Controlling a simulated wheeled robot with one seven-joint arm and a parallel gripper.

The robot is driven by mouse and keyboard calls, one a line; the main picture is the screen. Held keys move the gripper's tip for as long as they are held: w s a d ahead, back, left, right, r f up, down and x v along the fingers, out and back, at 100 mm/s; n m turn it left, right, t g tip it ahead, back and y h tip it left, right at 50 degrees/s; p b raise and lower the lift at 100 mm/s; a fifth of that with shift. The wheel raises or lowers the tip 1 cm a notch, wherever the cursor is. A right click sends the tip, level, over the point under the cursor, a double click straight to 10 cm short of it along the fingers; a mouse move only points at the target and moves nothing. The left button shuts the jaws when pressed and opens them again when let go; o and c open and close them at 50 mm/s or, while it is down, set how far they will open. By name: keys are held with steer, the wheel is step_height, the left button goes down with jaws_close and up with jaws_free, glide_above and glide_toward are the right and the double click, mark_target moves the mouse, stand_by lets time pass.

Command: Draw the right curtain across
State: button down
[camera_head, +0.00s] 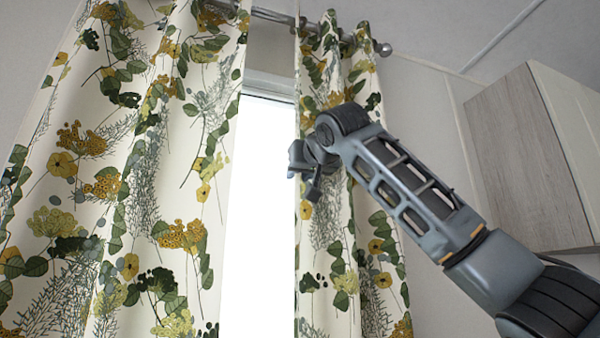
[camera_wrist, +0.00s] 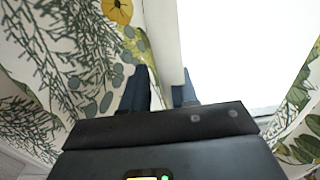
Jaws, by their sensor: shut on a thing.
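The right curtain (camera_head: 372,240), cream with green leaves and yellow flowers, hangs in folds from the rod at the right of the window. My gripper (camera_head: 304,165) is at its inner edge, about mid-height in the head view, and is shut on its fabric. My arm hides part of the curtain. In the wrist view the two dark fingers of my gripper (camera_wrist: 165,92) stand close together, with patterned fabric (camera_wrist: 75,55) beside the left finger. The pinched bit of cloth itself is hard to make out.
The matching left curtain (camera_head: 120,190) covers the left of the window. A bright strip of window (camera_head: 260,210) shows between the curtains. The metal rod (camera_head: 283,18) ends in a knob at right. A wall cabinet (camera_head: 525,160) hangs to the right of my arm.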

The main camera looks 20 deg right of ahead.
steer(key=a+p, duration=0.1)
steer(key=a, duration=1.1)
steer(key=shift+p, duration=0.3)
steer(key=shift+a, duration=0.15)
steer(key=c, duration=1)
jaws_free()
steer(key=shift+a, duration=0.1)
steer(key=shift+o, duration=0.2)
steer(key=s+b, duration=0.2)
steer(key=s, duration=0.6)
